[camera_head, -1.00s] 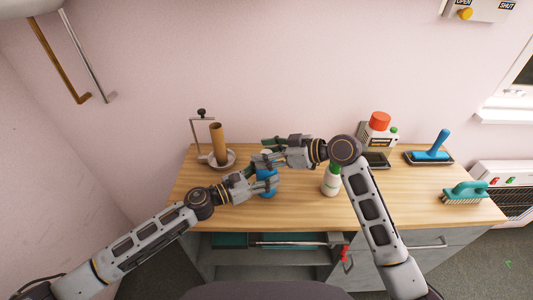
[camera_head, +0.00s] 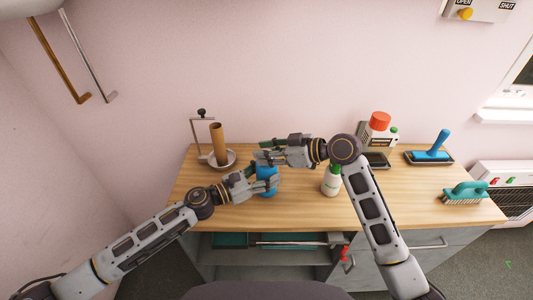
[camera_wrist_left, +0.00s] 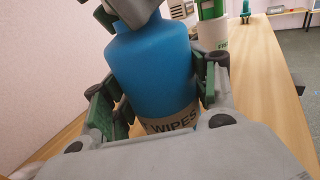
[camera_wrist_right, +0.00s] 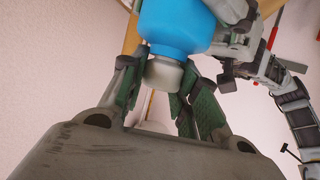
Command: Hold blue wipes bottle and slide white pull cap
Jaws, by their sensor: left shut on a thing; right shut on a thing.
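The blue wipes bottle (camera_head: 266,176) stands upright on the wooden counter. In the left wrist view the bottle (camera_wrist_left: 155,65) shows a brown label reading "WIPES". My left gripper (camera_head: 258,183) is shut around its body from the left side, with a green pad on either side. The white pull cap (camera_wrist_right: 165,75) shows in the right wrist view at the bottle's top, between the green pads of my right gripper (camera_wrist_right: 160,90). That gripper is shut on the cap. In the head view the right gripper (camera_head: 268,158) covers the cap.
A white spray bottle with green top (camera_head: 332,181) stands just right of the grippers. A cardboard roll on a metal holder (camera_head: 218,145) is behind left. A red-capped container (camera_head: 379,132), a blue-handled tool (camera_head: 432,148) and a teal brush (camera_head: 465,192) are at right. The front counter is clear.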

